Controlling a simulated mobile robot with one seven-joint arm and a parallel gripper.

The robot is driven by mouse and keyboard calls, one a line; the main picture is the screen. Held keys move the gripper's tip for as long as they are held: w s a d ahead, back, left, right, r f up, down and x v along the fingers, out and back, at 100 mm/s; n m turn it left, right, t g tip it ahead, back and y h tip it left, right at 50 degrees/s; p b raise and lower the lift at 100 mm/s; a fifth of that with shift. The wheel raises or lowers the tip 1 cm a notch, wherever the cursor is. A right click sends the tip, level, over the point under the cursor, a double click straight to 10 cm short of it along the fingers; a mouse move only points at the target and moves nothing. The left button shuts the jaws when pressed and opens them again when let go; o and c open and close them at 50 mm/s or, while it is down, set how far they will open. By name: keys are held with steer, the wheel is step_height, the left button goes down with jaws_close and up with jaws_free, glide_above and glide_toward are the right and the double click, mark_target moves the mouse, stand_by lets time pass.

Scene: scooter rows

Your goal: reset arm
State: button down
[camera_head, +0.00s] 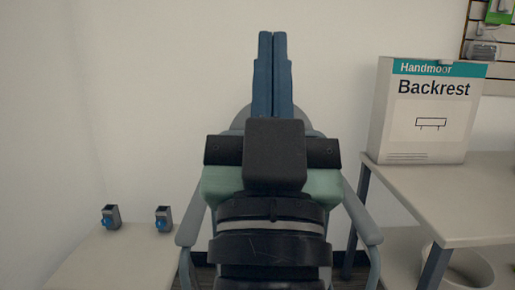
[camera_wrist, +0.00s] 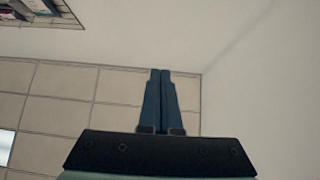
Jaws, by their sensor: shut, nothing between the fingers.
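My gripper (camera_head: 272,75) stands in the middle of the head view, its two blue fingers pointing up in front of the wall. The fingers lie together with nothing between them. In the wrist view my gripper (camera_wrist: 160,100) also shows shut and empty, with a tiled ceiling (camera_wrist: 65,95) and bare wall beyond it. My black wrist and arm cover the middle of the head view and hide much of a grey chair (camera_head: 362,215) behind them; its armrests show on both sides.
A white table (camera_head: 450,190) at right bears a Handmoor Backrest box (camera_head: 425,112). A round bin (camera_head: 465,270) is under it. A low table (camera_head: 110,260) at left holds two small grey-and-blue items (camera_head: 163,219). A pegboard rack (camera_head: 488,50) hangs at upper right.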

steer(key=s+r+p, duration=0.2)
steer(key=r+p, duration=1.7)
steer(key=r, duration=0.3)
steer(key=s+a+r+n+y+p, duration=0.1)
steer(key=s+r+p, duration=0.1)
steer(key=r+p, duration=1.7)
step_height(320, 180, up, 4)
steer(key=shift+a+f+t+p, duration=0.2)
steer(key=shift+t+p, duration=0.1)
steer(key=shift+p, duration=0.1)
steer(key=shift+d, duration=0.1)
